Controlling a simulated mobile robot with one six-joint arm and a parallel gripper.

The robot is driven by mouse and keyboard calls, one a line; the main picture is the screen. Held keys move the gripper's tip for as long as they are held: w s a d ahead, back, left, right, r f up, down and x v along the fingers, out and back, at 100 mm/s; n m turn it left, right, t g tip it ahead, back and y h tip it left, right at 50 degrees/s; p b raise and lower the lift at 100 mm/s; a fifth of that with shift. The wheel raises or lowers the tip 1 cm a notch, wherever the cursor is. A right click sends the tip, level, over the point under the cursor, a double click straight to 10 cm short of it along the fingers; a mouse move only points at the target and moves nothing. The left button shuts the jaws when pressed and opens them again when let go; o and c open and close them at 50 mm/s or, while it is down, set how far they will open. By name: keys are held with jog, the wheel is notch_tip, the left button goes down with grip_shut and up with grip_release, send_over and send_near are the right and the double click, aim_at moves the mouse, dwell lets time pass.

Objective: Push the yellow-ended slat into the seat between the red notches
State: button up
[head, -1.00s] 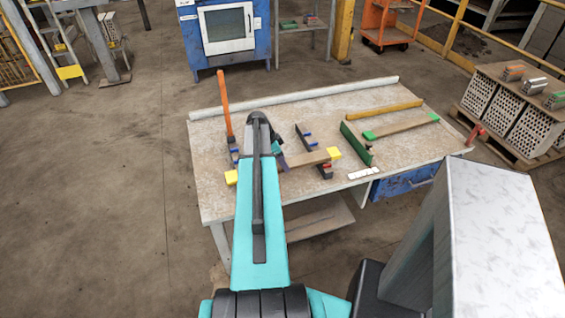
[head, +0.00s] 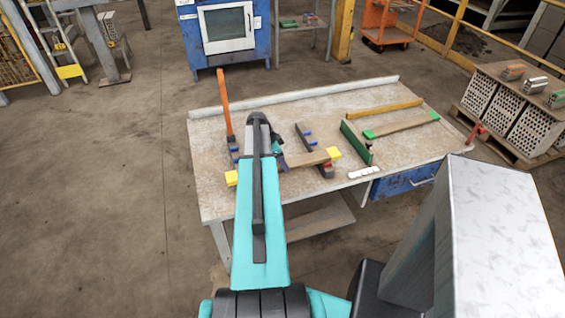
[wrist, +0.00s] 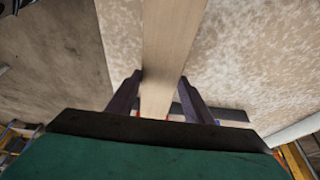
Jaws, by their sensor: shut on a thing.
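The yellow-ended slat (head: 305,160) is pale wood and lies across two dark notched rails. Its right yellow end (head: 333,153) sticks out past the right rail (head: 303,136), its left yellow end (head: 231,178) past the left one. A red notch mark (head: 328,166) shows just in front of the slat on the right rail. I cannot tell how deep the slat sits. My arm hides its middle and most of the left rail. In the wrist view my gripper (wrist: 160,90) has a finger on each side of the slat (wrist: 172,40), shut on it.
An orange upright bar (head: 223,100) rises by the left rail. A green plate (head: 356,142), a green-ended slat (head: 400,126) and a yellow-brown bar (head: 384,109) occupy the right of the worktable (head: 212,190). A white strip (head: 363,172) lies near the front edge.

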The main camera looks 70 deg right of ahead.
jog(key=shift+f+b, duration=0.5)
jog(key=shift+f, duration=0.2)
dwell(0.6)
jog(key=o, duration=1.4)
jog(key=shift+b+v, duration=1.1)
jog(key=shift+v, duration=5.75)
